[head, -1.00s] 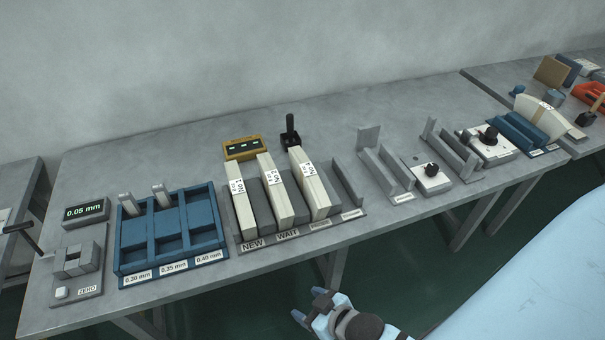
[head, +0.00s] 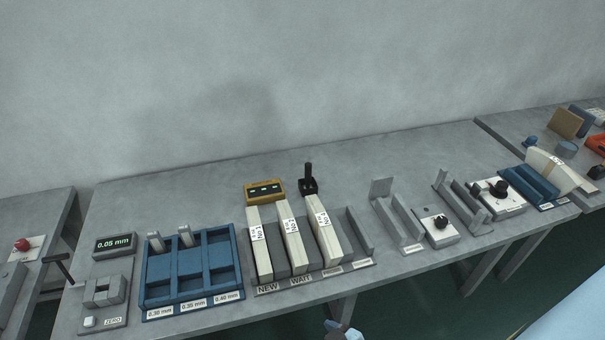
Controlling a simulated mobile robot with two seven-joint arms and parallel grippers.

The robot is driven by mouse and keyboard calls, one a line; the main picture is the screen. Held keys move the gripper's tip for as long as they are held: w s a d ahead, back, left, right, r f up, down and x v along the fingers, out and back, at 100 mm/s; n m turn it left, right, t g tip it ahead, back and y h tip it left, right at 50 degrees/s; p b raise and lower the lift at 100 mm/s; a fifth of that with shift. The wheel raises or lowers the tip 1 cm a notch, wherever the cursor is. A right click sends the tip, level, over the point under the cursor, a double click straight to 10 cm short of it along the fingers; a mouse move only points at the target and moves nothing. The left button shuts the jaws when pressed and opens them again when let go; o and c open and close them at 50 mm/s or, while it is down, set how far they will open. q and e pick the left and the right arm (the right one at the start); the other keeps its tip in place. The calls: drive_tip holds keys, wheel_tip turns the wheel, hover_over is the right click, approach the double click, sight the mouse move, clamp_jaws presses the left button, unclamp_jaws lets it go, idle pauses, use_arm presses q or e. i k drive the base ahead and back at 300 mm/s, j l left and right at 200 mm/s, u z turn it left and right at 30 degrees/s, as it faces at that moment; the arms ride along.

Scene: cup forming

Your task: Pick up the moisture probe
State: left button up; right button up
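The moisture probe appears to be the black upright handle (head: 308,175) standing in a small black holder (head: 308,188) towards the back of the table, right of the yellow meter (head: 264,190) with a lit display. Nothing touches the handle, and its lower end is hidden in the holder. A small part of a gripper, seemingly my right one (head: 340,330), shows at the bottom edge, in front of and below the table, well away from the probe. Most of it is cut off, so its opening is unclear. My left gripper is out of view.
In front of the probe, a rack (head: 362,263) holds several cream blocks. A blue tray (head: 241,290) and a 0.05 mm gauge (head: 115,245) stand left. Grey brackets (head: 410,246) and knobbed boxes (head: 441,238) stand right. The table behind the probe is clear.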

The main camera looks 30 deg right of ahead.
sight(308, 165)
drive_tip(key=z, duration=1.05)
